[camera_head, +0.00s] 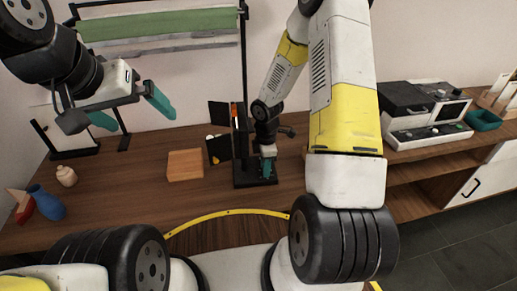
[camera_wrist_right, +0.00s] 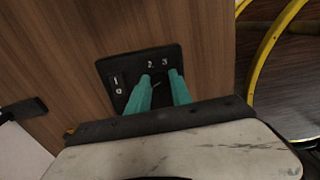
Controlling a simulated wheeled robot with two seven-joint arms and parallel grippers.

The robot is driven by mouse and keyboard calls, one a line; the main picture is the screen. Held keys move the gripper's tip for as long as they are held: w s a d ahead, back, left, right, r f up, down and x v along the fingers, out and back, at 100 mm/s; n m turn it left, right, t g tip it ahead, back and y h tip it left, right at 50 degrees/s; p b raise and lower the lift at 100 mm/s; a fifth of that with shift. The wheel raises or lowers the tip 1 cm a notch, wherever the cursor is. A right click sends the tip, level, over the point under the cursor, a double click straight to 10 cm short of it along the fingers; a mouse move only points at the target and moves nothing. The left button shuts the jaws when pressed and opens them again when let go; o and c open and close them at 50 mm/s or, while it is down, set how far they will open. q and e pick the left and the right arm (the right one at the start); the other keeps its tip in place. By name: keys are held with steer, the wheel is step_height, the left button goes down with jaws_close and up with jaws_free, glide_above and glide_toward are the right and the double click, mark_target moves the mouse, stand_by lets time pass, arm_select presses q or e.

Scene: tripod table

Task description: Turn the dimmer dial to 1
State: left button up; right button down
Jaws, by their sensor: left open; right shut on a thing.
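The dimmer panel is a black plate (camera_wrist_right: 107,68) on the wood surface in the right wrist view. A rocker switch (camera_wrist_right: 117,86) marked 1 and 0 is on its left. The numerals 2 and 3 show near its far edge; no dial numeral 1 shows clearly. My right gripper (camera_wrist_right: 160,76) is shut on the dimmer dial, which its teal fingers mostly hide; its setting cannot be read. In the head view the right gripper (camera_head: 267,166) points down at the black base (camera_head: 254,182). My left gripper (camera_head: 132,107) is open and empty above the table's left side.
A wooden board (camera_head: 185,165) and dark upright panels (camera_head: 219,149) stand close left of the right gripper. A blue vase (camera_head: 46,202) and small bottle (camera_head: 66,176) are at far left. A black frame holds green cloth (camera_head: 160,24) behind. A machine (camera_head: 428,112) stands at right.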

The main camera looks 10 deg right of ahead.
steer(key=m, duration=0.6)
steer(key=shift+m, duration=0.3)
stand_by(0.5)
steer(key=c, duration=1.1)
jaws_free()
steer(key=shift+c, duration=0.2)
steer(key=shift+r, duration=3.9)
